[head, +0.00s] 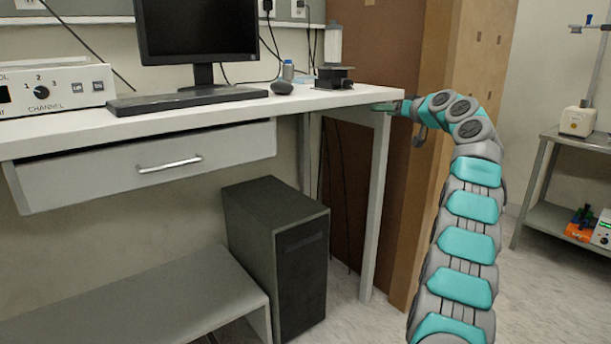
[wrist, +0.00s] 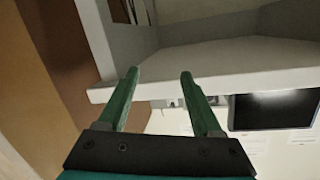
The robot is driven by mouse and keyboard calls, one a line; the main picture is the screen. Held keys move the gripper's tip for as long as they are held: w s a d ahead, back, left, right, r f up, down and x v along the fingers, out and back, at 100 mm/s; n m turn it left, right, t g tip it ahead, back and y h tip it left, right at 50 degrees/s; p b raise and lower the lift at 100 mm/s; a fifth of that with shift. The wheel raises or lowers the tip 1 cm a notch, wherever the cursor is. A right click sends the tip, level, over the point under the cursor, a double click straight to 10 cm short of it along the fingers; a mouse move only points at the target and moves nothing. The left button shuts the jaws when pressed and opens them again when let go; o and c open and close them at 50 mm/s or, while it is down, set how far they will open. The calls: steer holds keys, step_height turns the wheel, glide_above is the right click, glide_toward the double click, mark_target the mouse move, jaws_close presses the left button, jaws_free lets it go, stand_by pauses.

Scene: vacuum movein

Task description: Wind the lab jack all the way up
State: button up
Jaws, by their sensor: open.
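A low black device that looks like the lab jack (head: 335,78) stands at the right end of the white desk, near the back. A clear upright cylinder (head: 333,44) stands at the same spot, apparently on it. Its winding knob is too small to make out. My gripper (head: 384,106) is at the desk's right front corner, just below the top's level and apart from the jack. In the wrist view my gripper (wrist: 160,75) is open, with nothing between its green fingers. The jack cannot be made out there.
The white desk (head: 200,115) holds a monitor (head: 197,30), keyboard (head: 186,100), mouse (head: 282,87) and small bottle (head: 288,70). The desk edge (wrist: 215,82) lies close beyond my fingertips. A brown panel (head: 380,50) stands right of the desk. A computer tower (head: 276,255) is underneath.

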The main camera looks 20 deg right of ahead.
steer(key=s+a+f+g+y, duration=0.1)
steer(key=a+f+g, duration=0.1)
steer(key=a, duration=0.6)
steer(key=s+a+f+g, duration=0.2)
steer(key=a, duration=0.6)
steer(key=s+a+f+g, duration=0.2)
steer(key=s+a+f, duration=0.1)
steer(key=s+a, duration=0.2)
steer(key=s+a+f+g+p, duration=0.1)
steer(key=s+a+f+g, duration=0.2)
steer(key=s+a, duration=0.3)
steer(key=shift+s+a+f, duration=0.25)
steer(key=shift+a+f, duration=0.5)
steer(key=shift+f, duration=0.05)
steer(key=s+a+f+g+h+p, duration=0.15)
steer(key=s+a+f, duration=0.3)
steer(key=s, duration=0.65)
steer(key=s+a+f+g, duration=0.3)
steer(key=s+f, duration=0.2)
steer(key=s, duration=0.6)
steer(key=s+d+f+g+h, duration=0.1)
steer(key=s+f, duration=0.3)
steer(key=s, duration=0.8)
steer(key=s+d+f+g+h, duration=0.2)
steer(key=s+f, duration=0.3)
steer(key=s, duration=0.8)
steer(key=shift+d+f+n+g+p, duration=0.2)
steer(key=shift+d+n+g+p, duration=0.2)
steer(key=shift+g, duration=0.15)
